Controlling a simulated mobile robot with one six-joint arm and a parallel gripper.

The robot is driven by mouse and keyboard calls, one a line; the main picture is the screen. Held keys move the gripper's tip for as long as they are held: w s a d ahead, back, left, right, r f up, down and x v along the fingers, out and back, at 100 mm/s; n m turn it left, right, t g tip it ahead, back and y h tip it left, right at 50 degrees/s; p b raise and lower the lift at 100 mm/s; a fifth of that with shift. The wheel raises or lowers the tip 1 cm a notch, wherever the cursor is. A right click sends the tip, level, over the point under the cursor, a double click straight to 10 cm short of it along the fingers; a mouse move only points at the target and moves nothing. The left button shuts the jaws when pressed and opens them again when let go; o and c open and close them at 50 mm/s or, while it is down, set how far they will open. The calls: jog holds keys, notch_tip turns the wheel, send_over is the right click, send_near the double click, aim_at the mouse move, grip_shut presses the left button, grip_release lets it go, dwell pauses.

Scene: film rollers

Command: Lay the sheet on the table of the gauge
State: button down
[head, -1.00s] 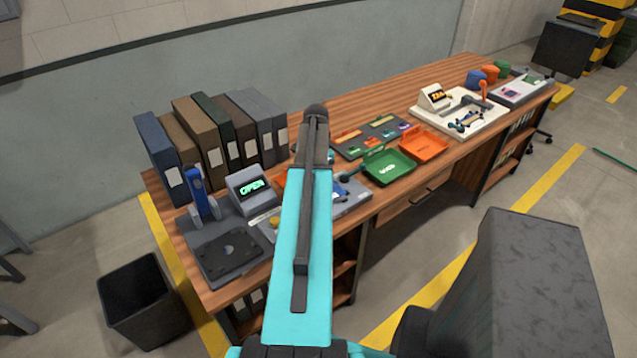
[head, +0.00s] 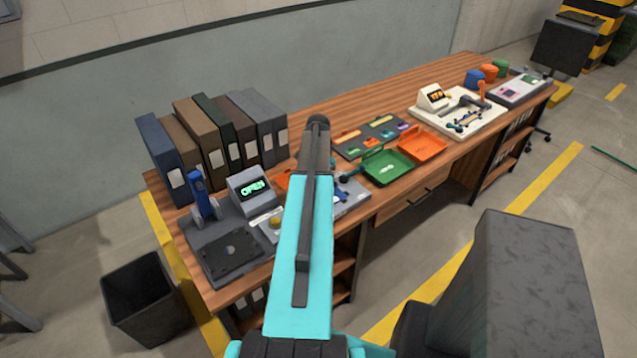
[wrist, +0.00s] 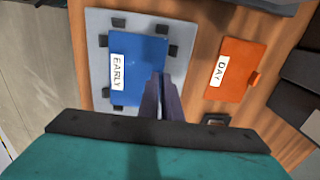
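A blue sheet or card labelled EARLY (wrist: 138,58) lies on a light grey plate (wrist: 95,30) with several black corner blocks. An orange piece labelled DAY (wrist: 238,68) lies to its right on the wood. My gripper (wrist: 160,88) hangs over the blue piece's lower right edge, its narrow fingers together; no sheet shows between them. In the head view my arm hides the gripper. A cream device with an amber readout (head: 434,97) and a flat bed stands at the bench's right. A grey device reading OPEN (head: 250,190) stands left. I cannot tell for sure which is the gauge.
A green tray (head: 388,168) and an orange tray (head: 418,143) sit mid-bench. A black plate (head: 233,256) lies at the left front. Several binders (head: 215,135) stand behind. A dark bin (head: 140,295) is on the floor, and a dark chair-like shape (head: 535,280) is front right.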

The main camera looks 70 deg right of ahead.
jog(key=c, duration=2)
grip_release()
jog(key=shift+f, duration=0.15)
jog(key=shift+f, duration=0.15)
jog(key=shift+s+r+b, duration=0.1)
jog(key=shift+r+b, duration=1.05)
jog(key=shift+r, duration=0.9)
jog(key=shift+r+b, duration=1.1)
jog(key=shift+r, duration=3.85)
